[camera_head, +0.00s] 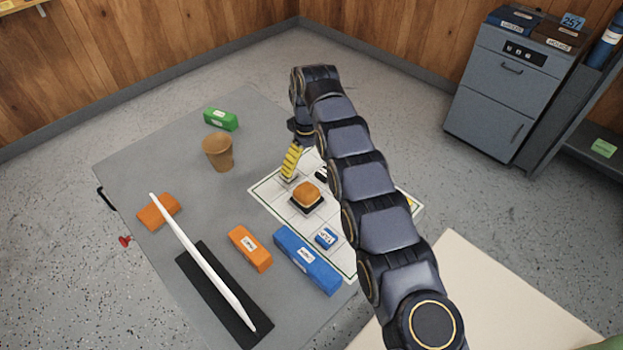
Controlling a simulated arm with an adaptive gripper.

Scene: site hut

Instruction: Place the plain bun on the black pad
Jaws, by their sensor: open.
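The plain bun (307,193) is round and golden brown. It appears to rest on a small dark square, the black pad (303,210), on a white sheet with a green border. My gripper (289,177) is just left of and behind the bun, pointing down. One yellow ribbed finger shows, apart from the bun; the other finger cannot be made out clearly. The gripper is open and nothing shows in it. The bun's underside is hidden.
A blue block (307,261), a small blue box (326,238) and an orange block (250,248) are in front. A brown cup (218,153) and green block (221,119) stand behind left. A long white bar (202,262) lies over a long black mat (210,302).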

